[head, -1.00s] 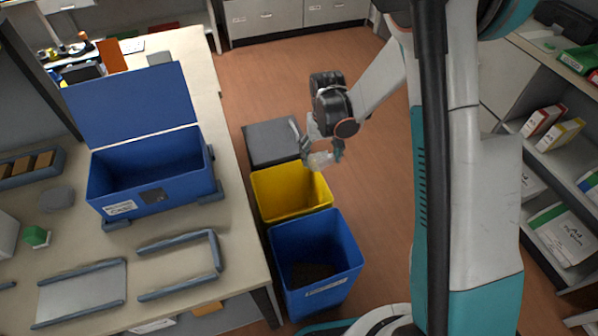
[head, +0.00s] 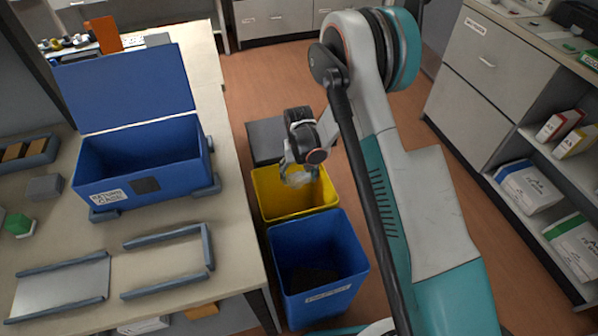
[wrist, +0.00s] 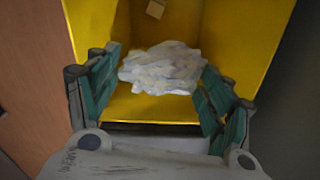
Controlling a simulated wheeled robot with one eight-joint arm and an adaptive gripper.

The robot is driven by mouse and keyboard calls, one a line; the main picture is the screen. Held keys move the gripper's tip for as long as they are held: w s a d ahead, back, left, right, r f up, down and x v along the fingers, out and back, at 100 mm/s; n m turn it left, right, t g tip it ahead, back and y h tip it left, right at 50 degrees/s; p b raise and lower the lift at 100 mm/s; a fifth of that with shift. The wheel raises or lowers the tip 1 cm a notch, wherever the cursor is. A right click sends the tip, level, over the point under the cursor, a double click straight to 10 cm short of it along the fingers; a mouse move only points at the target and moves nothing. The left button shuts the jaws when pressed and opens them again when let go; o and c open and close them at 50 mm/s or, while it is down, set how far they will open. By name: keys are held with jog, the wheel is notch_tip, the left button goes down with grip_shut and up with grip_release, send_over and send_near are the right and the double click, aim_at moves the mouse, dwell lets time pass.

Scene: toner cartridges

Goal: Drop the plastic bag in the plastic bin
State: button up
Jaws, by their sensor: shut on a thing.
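The crumpled, whitish clear plastic bag (wrist: 165,68) sits between the teal fingers of my gripper (wrist: 158,95) in the wrist view. My gripper is shut on it. In the head view my gripper (head: 298,176) holds the bag (head: 297,179) at the mouth of the yellow bin (head: 290,207), and my wrist partly hides it. The yellow bin's inside fills the background of the wrist view (wrist: 215,30). A small tan piece (wrist: 156,9) shows inside it.
A blue bin (head: 318,262) with a dark thing inside stands in front of the yellow bin. A dark grey bin (head: 264,140) stands behind it. The table (head: 235,215) at left bears an open blue return case (head: 145,175).

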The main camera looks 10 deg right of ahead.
aim_at(299, 175)
jog(key=shift+f+b, duration=0.45)
jog(key=shift+f, duration=0.9)
jog(key=o, duration=0.7)
jog(key=shift+o, duration=0.2)
jog(key=shift+r, duration=0.1)
notch_tip(299, 175, up, 12)
jog(key=shift+f, duration=0.1)
